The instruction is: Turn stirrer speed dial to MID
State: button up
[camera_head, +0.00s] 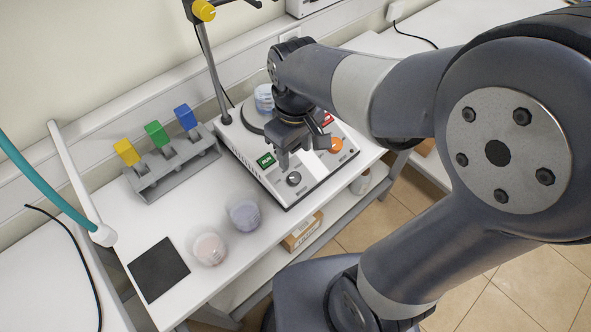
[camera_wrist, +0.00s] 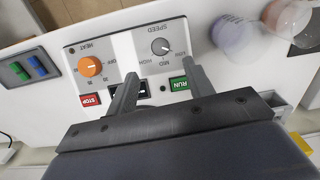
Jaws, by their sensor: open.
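The stirrer (camera_head: 305,185) is a white box with a dark top and a sloping front panel. Its speed dial (camera_head: 293,179) is a small dark knob at the panel's near left. My gripper (camera_head: 302,152) is open and empty over the panel. Its two fingers (camera_wrist: 160,70) are spread, and in the wrist view the dial appears between and ahead of them, with no contact visible.
An orange heat dial (camera_head: 336,145), a green RUN button (camera_wrist: 179,83) and a red STOP button (camera_wrist: 90,99) share the panel. A beaker (camera_head: 264,98) stands on top by a stand rod (camera_head: 211,75).

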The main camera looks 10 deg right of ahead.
aim_at(296, 176)
notch_tip(296, 176, down, 9)
jog(key=shift+r, duration=0.1)
dwell(0.4)
jog(key=c, duration=1)
jog(key=shift+m, duration=0.5)
jog(key=m, duration=0.2)
jog(key=m+y, duration=0.1)
jog(key=m, duration=0.1)
jog(key=shift+d+y+b, duration=0.15)
jog(key=shift+y+b, duration=0.15)
jog(key=shift+b, duration=0.1)
jog(key=m+y, duration=0.1)
jog(key=m, duration=0.2)
jog(key=m+y+b, duration=0.1)
jog(key=m, duration=0.2)
jog(key=shift+d, duration=0.15)
jog(key=shift+m, duration=0.3)
